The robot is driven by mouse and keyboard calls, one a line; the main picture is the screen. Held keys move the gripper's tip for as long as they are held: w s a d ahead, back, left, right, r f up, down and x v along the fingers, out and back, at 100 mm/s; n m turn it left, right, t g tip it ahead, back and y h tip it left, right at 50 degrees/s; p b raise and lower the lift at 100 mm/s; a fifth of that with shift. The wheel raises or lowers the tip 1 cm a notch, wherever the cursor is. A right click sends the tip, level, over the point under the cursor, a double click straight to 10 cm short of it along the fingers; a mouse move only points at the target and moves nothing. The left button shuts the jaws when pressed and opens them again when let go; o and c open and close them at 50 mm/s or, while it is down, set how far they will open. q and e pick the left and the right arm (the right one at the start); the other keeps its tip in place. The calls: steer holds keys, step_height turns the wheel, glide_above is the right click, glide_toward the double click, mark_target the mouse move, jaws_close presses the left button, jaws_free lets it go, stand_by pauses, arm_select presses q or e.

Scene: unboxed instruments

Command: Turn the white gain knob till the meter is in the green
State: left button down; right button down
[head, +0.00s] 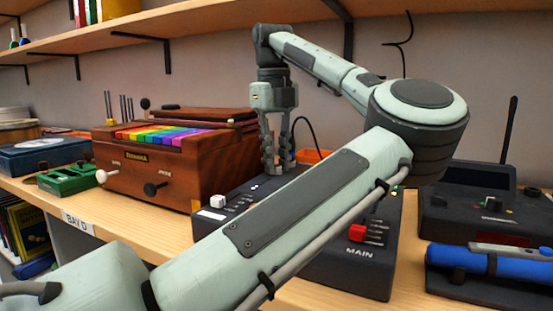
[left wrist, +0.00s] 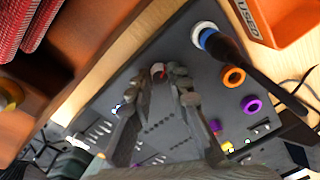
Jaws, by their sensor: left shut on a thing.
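My left gripper (head: 279,168) reaches down onto the far part of the dark panel marked MAIN (head: 345,277). In the left wrist view my left gripper (left wrist: 166,78) has its two fingertips close together on a small white knob (left wrist: 157,68) with a reddish mark by it. It is shut on this knob, which stays on the panel. In the head view the fingers hide the knob. I cannot make out the meter or its reading; my forearm covers much of the panel. My right gripper is not in view.
A wooden box with rainbow keys (head: 150,137) stands left of the panel. An orange tray (left wrist: 272,18) marked USED lies behind it. In the left wrist view a black handle-like part (left wrist: 225,48) and an orange ring knob (left wrist: 233,77) are close by. A blue tool (head: 460,259) lies at right.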

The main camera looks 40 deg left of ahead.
arm_select(q)
steer(key=c, duration=1.4)
jaws_free()
steer(key=shift+r, duration=0.1)
steer(key=r, duration=1.2)
steer(key=shift+s, duration=0.2)
steer(key=shift+s+f, duration=0.1)
